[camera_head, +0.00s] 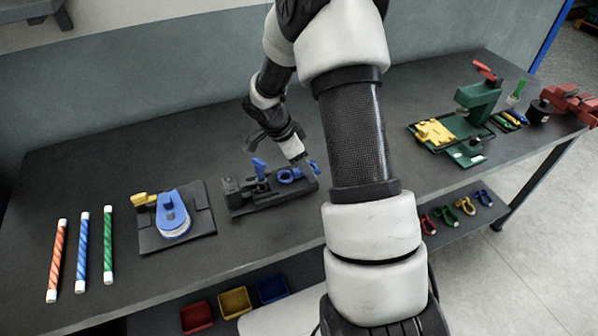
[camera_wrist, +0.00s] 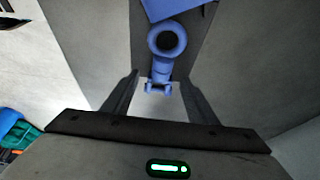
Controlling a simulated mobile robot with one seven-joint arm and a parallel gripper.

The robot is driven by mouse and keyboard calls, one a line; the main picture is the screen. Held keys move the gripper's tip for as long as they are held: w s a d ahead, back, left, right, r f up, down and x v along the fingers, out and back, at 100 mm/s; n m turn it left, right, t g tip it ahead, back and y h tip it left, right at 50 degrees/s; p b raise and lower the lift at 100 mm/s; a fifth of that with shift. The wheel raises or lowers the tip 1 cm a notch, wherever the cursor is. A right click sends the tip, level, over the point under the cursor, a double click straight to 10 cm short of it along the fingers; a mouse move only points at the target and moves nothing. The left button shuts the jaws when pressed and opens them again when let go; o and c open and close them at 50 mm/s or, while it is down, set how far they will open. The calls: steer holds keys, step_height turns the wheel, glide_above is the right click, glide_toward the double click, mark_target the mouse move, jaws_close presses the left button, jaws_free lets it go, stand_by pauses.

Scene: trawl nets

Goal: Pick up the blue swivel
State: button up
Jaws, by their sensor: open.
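The blue swivel (camera_head: 289,175) lies on a black fixture (camera_head: 245,206) on the dark bench, with its ring toward the left. In the wrist view the swivel (camera_wrist: 167,44) shows a round eye at the top and a narrow forked end lower down. My gripper (camera_head: 296,152) is above the fixture, pointing down at the swivel. In the wrist view its two fingers are apart and empty, with the swivel's lower end in line with the gap. I cannot tell whether they touch it.
A blue-handled clamp (camera_head: 260,167) stands on the fixture, left of the swivel. A blue reel on a black plate (camera_head: 190,238) lies further left, beside several striped rods (camera_head: 82,250). A green press (camera_head: 478,100) stands at right. Small coloured bins (camera_head: 235,302) sit below.

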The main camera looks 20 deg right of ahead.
steer(key=shift+r, duration=0.1)
jaws_close()
step_height(320, 180, up, 9)
steer(key=shift+f+b, duration=0.2)
steer(key=shift+b, duration=0.1)
step_height(320, 180, down, 6)
steer(key=b, duration=0.4)
steer(key=shift+a+f+b, duration=0.1)
steer(key=shift+f+b, duration=0.05)
steer(key=shift+b, duration=0.2)
